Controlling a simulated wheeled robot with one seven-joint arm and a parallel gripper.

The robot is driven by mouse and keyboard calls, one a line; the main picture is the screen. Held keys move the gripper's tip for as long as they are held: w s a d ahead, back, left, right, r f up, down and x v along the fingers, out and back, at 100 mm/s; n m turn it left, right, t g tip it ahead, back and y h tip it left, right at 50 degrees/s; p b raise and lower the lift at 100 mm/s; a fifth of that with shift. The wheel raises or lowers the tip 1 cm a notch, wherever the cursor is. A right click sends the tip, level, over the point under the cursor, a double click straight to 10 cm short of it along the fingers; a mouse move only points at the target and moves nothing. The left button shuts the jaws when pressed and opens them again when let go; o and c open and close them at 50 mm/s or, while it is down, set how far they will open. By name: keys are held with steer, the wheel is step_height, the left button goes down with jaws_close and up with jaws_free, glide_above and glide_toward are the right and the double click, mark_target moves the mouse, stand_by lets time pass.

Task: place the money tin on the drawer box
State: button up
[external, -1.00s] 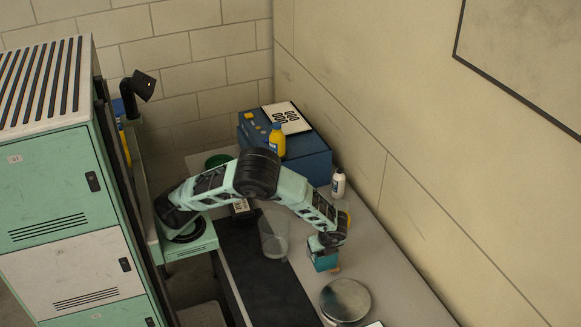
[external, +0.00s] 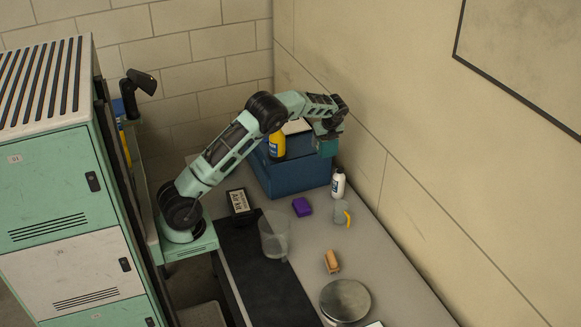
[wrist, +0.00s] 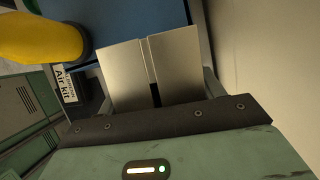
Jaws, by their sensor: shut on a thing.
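The drawer box (external: 290,178) is the blue box at the far end of the bench; its blue top also shows in the wrist view (wrist: 120,18). A yellow bottle (external: 276,146) stands on it, and a white printed card (external: 296,127) lies on its top, partly hidden by my arm. My gripper (external: 326,136) is shut on the money tin (external: 325,148), which looks like a small teal box in the external view. The gripper holds it raised at the right end of the drawer box, near the wall. In the wrist view the pale fingers hide most of the tin.
A white bottle (external: 338,184) stands just right of the drawer box.

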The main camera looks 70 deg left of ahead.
steer(key=s+a+r, duration=0.1)
steer(key=a+r, duration=0.1)
steer(key=a, duration=0.4)
steer(key=s+a+r, duration=0.2)
steer(key=a, duration=0.5)
steer(key=shift+n, duration=0.3)
step_height(320, 180, down, 9)
steer(key=p, duration=0.4)
steer(key=shift+f, duration=0.2)
steer(key=shift+f, duration=0.2)
steer(key=o, duration=1.3)
steer(key=shift+o, duration=0.2)
